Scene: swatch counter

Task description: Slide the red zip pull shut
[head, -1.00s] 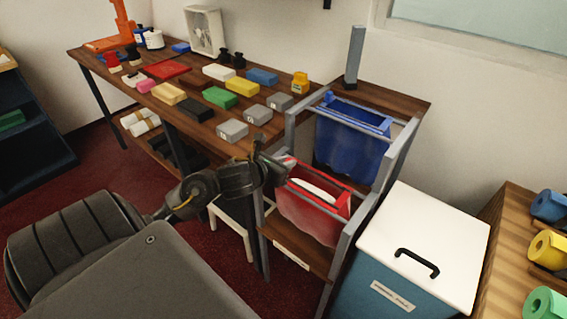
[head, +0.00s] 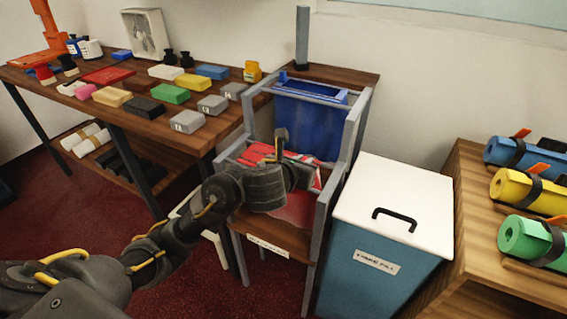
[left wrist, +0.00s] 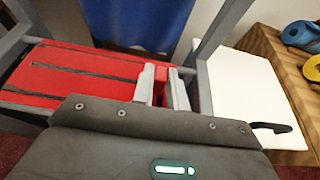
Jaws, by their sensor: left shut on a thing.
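The red zip bag (head: 296,208) hangs in the lower front of a grey metal frame. In the left wrist view its red top (left wrist: 75,75) shows dark lines running along it. My left gripper (head: 281,152) is over the bag's top. In the left wrist view the two pale fingers of this gripper (left wrist: 160,88) are shut on a small red piece, the zip pull (left wrist: 159,92), near the right end of the red top. My gripper and wrist hide part of the bag in the head view. My right gripper is not in view.
A blue bag (head: 308,122) hangs behind in the same frame (head: 352,130). A white-lidded blue bin (head: 395,195) stands close on the right. A wooden table (head: 150,128) with coloured blocks is on the left. A shelf with coloured rolls (head: 530,190) is far right.

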